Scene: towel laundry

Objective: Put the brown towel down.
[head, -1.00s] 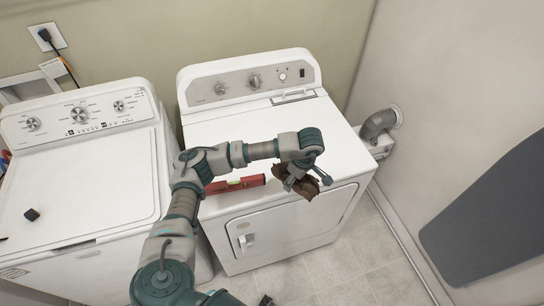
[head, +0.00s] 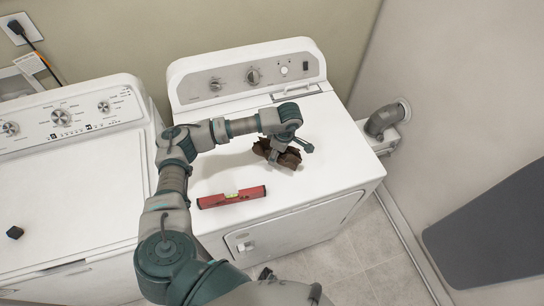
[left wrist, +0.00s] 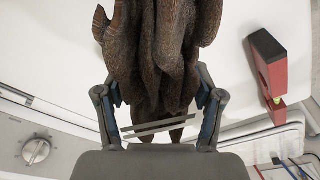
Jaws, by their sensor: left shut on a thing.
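The brown towel (head: 277,152) is a small crumpled bundle over the white top of the right-hand machine (head: 330,175), right of its middle. My left gripper (head: 280,148) is above the towel and shut on it. In the left wrist view, the towel (left wrist: 160,50) hangs in dark brown folds, bunched between the two fingers of the left gripper (left wrist: 160,125). The gripper and arm hide part of the towel in the head view. I cannot tell whether its lower edge touches the machine top. My right gripper does not show clearly.
A red spirit level (head: 232,197) lies near the front edge of the same machine top, left of the towel. A second white machine (head: 70,200) stands to the left with a small black object (head: 15,232) on it. The top right of the towel is clear.

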